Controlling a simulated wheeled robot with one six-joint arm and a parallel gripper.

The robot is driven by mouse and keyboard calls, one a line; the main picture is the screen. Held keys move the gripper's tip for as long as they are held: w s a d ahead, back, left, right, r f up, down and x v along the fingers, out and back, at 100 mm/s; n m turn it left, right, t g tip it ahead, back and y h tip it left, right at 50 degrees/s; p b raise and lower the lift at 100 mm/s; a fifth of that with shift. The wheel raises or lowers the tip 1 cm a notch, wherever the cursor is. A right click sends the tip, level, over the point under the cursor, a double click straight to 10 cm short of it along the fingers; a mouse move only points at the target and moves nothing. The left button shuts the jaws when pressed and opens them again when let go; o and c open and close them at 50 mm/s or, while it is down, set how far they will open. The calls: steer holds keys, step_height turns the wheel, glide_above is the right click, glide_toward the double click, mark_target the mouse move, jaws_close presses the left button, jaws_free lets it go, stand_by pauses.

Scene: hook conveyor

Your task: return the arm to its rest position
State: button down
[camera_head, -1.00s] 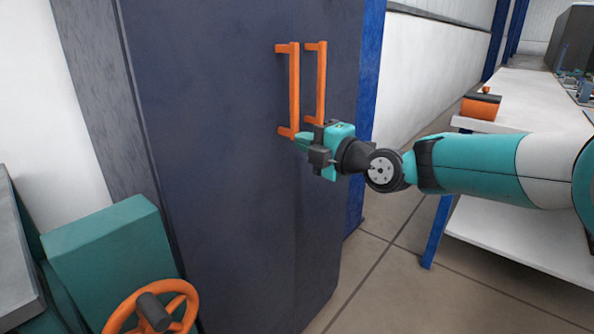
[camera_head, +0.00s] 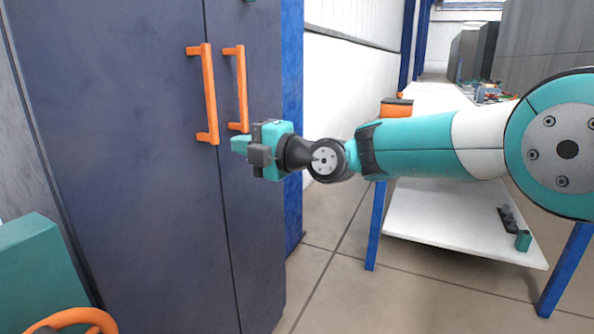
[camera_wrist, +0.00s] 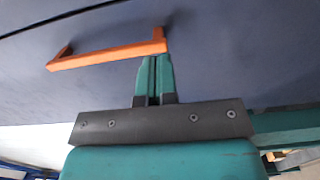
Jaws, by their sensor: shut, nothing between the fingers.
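My arm (camera_head: 415,145) reaches out from the right to the dark blue cabinet. My gripper (camera_head: 236,145) is shut and empty, its fingertips pointing left just below the orange handles. The left handle (camera_head: 209,95) and the right handle (camera_head: 242,88) stand upright on the two cabinet doors (camera_head: 120,160). Both doors look shut. In the wrist view my gripper (camera_wrist: 155,65) has its fingers together, close to one end of an orange handle (camera_wrist: 105,54); I cannot tell whether they touch it.
A white table (camera_head: 455,222) with blue legs and a lower shelf stands behind my arm. An orange object (camera_head: 396,108) sits on its top. A teal box (camera_head: 35,265) and an orange handwheel (camera_head: 85,318) are at the lower left. Tiled floor (camera_head: 325,285) is clear between cabinet and table.

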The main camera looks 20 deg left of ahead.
steer(key=s+d+f+m+h, duration=0.1)
steer(key=s+d+m+h, duration=0.2)
steer(key=d, duration=0.6)
steer(key=s+d+f+m+h, duration=0.1)
steer(key=s+d+m, duration=0.35)
steer(key=d, duration=0.55)
steer(key=s+d+f+m+g+h, duration=0.2)
steer(key=s+d+f+m+h, duration=0.25)
steer(key=s+d+m, duration=0.55)
steer(key=s+d+f+m+g+h, duration=0.2)
steer(key=s+d+f+m+h, duration=0.25)
steer(key=s+d+m, duration=0.65)
step_height(320, 180, up, 29)
steer(key=w+d+n+p, duration=0.1)
steer(key=n+p, duration=0.1)
steer(key=p, duration=2.7)
steer(key=shift+r, duration=0.15)
steer(key=shift+w+d, duration=0.1)
